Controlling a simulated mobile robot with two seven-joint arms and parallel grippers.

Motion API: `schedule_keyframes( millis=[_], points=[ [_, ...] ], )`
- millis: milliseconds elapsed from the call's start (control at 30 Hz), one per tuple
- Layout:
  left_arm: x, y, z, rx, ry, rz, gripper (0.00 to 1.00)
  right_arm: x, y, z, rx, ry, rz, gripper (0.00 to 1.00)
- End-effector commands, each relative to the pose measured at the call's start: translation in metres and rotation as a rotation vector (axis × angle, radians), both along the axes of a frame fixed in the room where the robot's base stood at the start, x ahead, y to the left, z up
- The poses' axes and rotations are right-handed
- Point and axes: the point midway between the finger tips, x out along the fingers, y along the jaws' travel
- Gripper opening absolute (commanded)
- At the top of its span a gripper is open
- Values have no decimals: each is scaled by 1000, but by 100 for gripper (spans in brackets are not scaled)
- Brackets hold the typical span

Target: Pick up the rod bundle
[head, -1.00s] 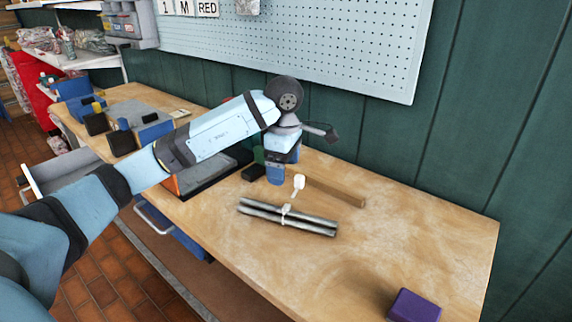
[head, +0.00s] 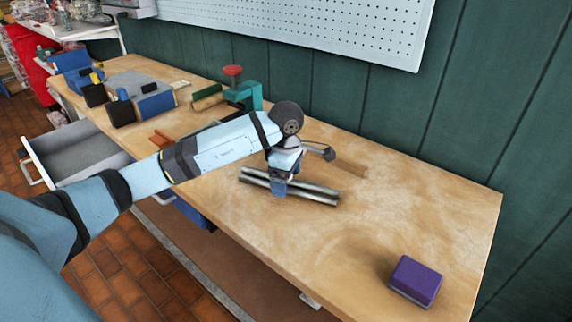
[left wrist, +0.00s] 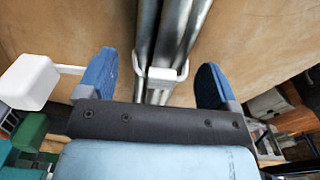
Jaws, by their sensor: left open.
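The rod bundle (head: 312,192) is a set of grey metal rods lying on the wooden workbench in the head view. In the left wrist view the rods (left wrist: 178,32) run between my fingers, with a white tie (left wrist: 162,76) around them and a white block-like tag (left wrist: 30,82) at the left. My left gripper (head: 279,188) is over the middle of the bundle and hides part of it. In the left wrist view my left gripper (left wrist: 153,84) is open, with one blue finger on each side of the rods. My right gripper is not in view.
A purple block (head: 415,281) is at the front right of the workbench (head: 440,215). A teal clamp-like tool (head: 243,94) stands at the back. An open drawer (head: 75,152) juts out at left.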

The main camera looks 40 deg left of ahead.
Motion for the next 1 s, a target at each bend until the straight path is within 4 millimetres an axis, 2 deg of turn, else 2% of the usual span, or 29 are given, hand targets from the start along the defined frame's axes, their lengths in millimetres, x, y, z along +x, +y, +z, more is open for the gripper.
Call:
schedule_keyframes(
  millis=[133,433,733,767,1000],
  points=[
    [0,0,-8,0,0,-1,85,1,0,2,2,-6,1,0],
    [0,0,-9,-1,-1,0,85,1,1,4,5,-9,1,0],
    [0,0,-9,0,-1,0,16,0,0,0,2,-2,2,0],
    [0,0,-9,0,-1,0,13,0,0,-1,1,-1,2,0],
    [0,3,-9,0,-1,3,13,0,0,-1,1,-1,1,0]
  ],
)
